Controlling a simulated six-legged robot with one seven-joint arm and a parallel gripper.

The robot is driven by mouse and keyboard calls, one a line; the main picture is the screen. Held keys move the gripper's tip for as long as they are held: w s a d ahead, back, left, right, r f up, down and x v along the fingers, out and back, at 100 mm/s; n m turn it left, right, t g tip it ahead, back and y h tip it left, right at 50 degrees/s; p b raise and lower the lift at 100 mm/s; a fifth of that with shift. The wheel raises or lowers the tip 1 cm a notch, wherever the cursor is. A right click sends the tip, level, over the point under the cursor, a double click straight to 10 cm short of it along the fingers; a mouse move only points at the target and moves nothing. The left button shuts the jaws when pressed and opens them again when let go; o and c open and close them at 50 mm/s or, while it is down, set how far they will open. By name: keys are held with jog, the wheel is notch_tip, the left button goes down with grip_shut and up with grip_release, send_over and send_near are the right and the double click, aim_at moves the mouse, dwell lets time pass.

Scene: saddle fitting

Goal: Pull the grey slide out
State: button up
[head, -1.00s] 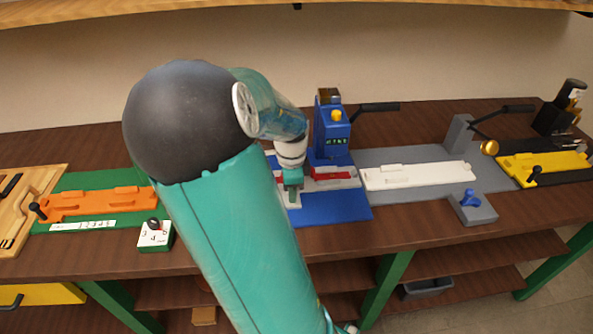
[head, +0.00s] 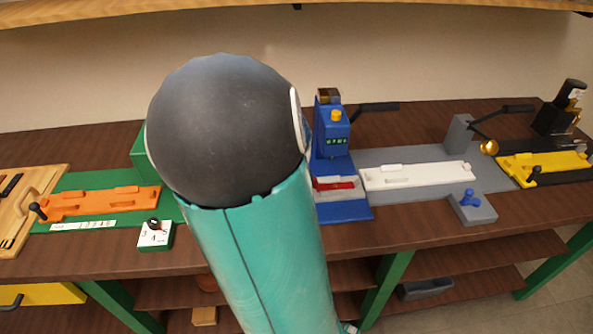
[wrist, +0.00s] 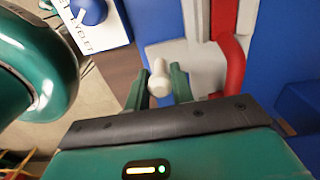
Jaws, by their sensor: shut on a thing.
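The grey slide (head: 332,194) lies on the blue station (head: 334,140), with a red piece (head: 336,184) on it. In the head view, my arm hides its left part and my gripper. In the wrist view, my gripper (wrist: 157,85) has its two green fingers closed around a pale knob (wrist: 158,72). The light grey slide (wrist: 203,72) shows just beyond the fingers, with the red piece (wrist: 231,65) along it. How the knob joins the slide is hidden.
A white slide (head: 415,176) lies on a grey base to the right, with a blue-knobbed block (head: 472,205) in front. An orange slide (head: 100,202) and a white dial box (head: 155,235) stand to the left. A black lever (head: 378,106) sticks out from the blue station.

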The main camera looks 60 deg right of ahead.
jog(key=shift+s+a, duration=1.65)
jog(key=shift+a, duration=0.15)
jog(key=shift+o, duration=0.7)
jog(key=shift+s+a, duration=0.15)
jog(key=shift+f, duration=0.1)
jog(key=o, duration=0.6)
jog(key=shift+a, duration=0.1)
jog(key=shift+r, duration=0.65)
jog(key=r, duration=0.5)
jog(key=shift+d, duration=0.2)
